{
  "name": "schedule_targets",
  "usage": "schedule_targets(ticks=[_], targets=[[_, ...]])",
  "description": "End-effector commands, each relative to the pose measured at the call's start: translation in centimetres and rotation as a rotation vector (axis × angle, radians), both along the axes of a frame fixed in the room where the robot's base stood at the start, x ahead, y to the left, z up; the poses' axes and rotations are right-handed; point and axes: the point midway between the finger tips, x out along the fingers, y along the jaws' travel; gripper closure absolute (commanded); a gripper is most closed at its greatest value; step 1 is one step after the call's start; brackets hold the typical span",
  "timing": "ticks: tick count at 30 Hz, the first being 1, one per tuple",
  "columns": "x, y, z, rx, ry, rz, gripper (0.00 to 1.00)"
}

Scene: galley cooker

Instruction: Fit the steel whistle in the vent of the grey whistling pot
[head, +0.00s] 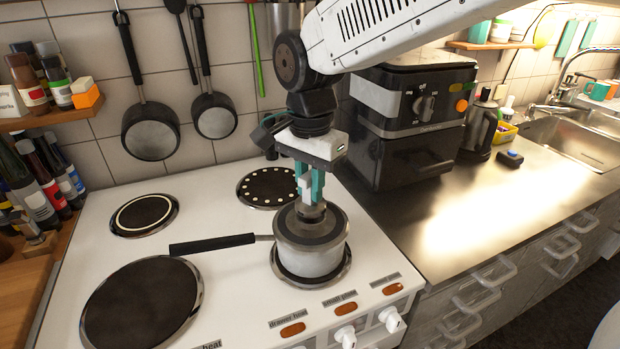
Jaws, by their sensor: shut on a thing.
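The grey pot (311,258) stands on the front right hotplate, its long black handle (213,244) pointing left. Its dark lid is on. My gripper (311,199) is upright right above the middle of the lid, its teal fingers shut on the steel whistle (312,212). The whistle shows as a small dark metallic piece under the fingertips, at the lid's centre. The vent is hidden behind the whistle and fingers. I cannot tell whether the whistle is seated in the vent or just over it.
The white cooker (222,262) has free hotplates to the left and behind. A black oven (414,120) stands close at the back right. Pans (151,130) hang on the tiled wall. Bottles (50,180) crowd the left edge. The steel counter (470,205) is mostly clear.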

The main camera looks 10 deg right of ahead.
Motion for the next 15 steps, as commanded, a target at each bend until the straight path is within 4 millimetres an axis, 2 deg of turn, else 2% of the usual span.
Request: schedule_targets(ticks=[15], targets=[[0.0,0.0,-1.2,0.000,0.000,0.000,1.00]])
